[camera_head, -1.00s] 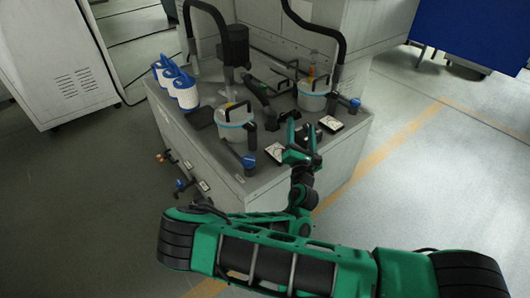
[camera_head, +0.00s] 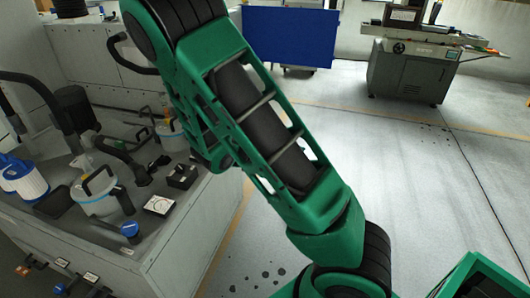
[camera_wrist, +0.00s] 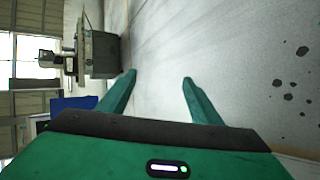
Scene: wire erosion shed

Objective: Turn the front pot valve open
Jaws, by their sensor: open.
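The front pot (camera_head: 102,191) is a white tub with a light blue band and a black handle, on the grey cabinet top at left in the head view. A blue-knobbed valve (camera_head: 130,229) sticks out low on its near side; whether it is open or closed I cannot tell. A second similar pot (camera_head: 170,136) stands behind, partly hidden by my arm. My gripper (camera_wrist: 159,80) is open and empty in the wrist view, its fingers pointing over bare floor, away from the pots. In the head view I cannot make out its fingers.
White-and-blue filter cartridges (camera_head: 24,180) stand left of the front pot. Small gauge boxes (camera_head: 159,205) lie to its right. A blue panel (camera_head: 290,37) and a machine (camera_head: 412,72) stand far back; the floor between is clear.

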